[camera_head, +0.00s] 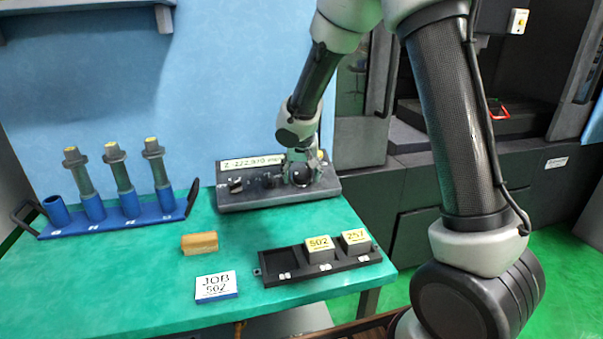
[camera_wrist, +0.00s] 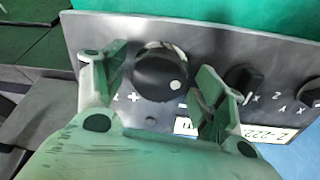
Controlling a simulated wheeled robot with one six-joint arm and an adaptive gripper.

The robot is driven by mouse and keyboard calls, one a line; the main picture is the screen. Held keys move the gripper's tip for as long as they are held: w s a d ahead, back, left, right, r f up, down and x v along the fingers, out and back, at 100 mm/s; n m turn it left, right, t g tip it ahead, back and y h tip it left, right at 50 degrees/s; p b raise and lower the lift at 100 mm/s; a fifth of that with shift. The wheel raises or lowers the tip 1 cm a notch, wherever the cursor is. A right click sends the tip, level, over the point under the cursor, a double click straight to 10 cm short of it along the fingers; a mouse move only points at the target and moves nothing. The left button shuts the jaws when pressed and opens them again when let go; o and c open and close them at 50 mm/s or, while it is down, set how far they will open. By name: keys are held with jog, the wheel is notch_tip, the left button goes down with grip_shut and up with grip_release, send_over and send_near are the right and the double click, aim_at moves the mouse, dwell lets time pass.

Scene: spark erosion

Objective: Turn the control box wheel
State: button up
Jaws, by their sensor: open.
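The control box (camera_head: 250,198) is a grey sloped panel at the back of the green table, with a display strip along its upper edge. Its wheel (camera_wrist: 162,74) is a round black knob with a white dot, seen in the wrist view between my fingers; in the head view it is partly hidden by my gripper. My gripper (camera_head: 302,170) is over the right part of the box. In the wrist view my gripper (camera_wrist: 160,85) is open, one finger on each side of the wheel. I cannot tell whether either finger touches it.
Smaller black knobs (camera_wrist: 240,78) sit beside the wheel on the panel. A blue rack (camera_head: 115,216) with several holders stands at the left. A wooden block (camera_head: 199,243), a JOB 502 card (camera_head: 216,286) and a black tray (camera_head: 284,268) with two labelled blocks lie in front.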

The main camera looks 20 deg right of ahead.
jog(key=shift+c, duration=0.3)
jog(key=c, duration=0.9)
jog(key=shift+c, duration=0.2)
jog(key=n, duration=0.5)
jog(key=shift+s+n+t, duration=0.1)
jog(key=shift+n+t, duration=0.3)
jog(key=n, duration=0.5)
jog(key=n+y, duration=0.1)
jog(key=n, duration=0.5)
jog(key=shift+s, duration=0.1)
jog(key=shift+f+n, duration=0.1)
jog(key=shift+n, duration=2.5)
